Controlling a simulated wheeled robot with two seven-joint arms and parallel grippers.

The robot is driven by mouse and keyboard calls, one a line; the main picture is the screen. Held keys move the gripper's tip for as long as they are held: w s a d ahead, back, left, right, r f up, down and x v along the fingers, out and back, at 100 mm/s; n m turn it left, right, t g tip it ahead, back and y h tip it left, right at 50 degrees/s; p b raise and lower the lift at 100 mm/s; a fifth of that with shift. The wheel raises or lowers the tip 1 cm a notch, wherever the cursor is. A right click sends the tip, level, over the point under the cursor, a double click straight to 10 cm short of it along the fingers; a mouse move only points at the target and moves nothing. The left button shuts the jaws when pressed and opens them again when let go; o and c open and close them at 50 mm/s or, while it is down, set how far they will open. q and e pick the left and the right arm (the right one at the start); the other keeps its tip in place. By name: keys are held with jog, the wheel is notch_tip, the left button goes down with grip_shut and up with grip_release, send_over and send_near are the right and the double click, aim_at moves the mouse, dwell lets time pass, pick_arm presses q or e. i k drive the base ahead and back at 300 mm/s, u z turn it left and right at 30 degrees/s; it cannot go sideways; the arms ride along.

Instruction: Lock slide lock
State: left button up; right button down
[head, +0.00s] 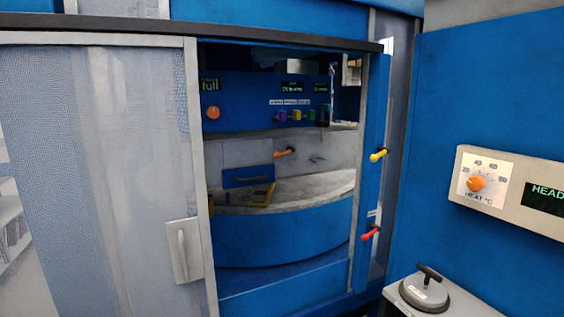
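A sliding door (120,150) with a pale frame and a mesh-like, see-through panel covers the left part of a blue machine. It has a pale plate with an upright handle (182,252) near its right edge. The door stands open, with a wide gap to the blue post (368,190) on the right. A yellow-tipped lever (378,155) and, lower, a red-tipped lever (370,233) stick out from this post. A tiny label sits above the red one, too small to read. I cannot tell which of them is the slide lock. Neither gripper is in view.
Inside the opening are an orange knob (213,112), an orange-tipped lever (284,152), several coloured knobs and a curved grey surface (300,187). At right are a heat dial (476,184) and a round grey lid with a black handle (424,292).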

aim_at(289, 149)
jog(key=k, duration=0.6)
jog(key=z, duration=0.55)
jog(key=i, duration=1.85)
jog(key=u, duration=1.15)
jog(key=i, duration=0.8)
jog(key=u, duration=0.9)
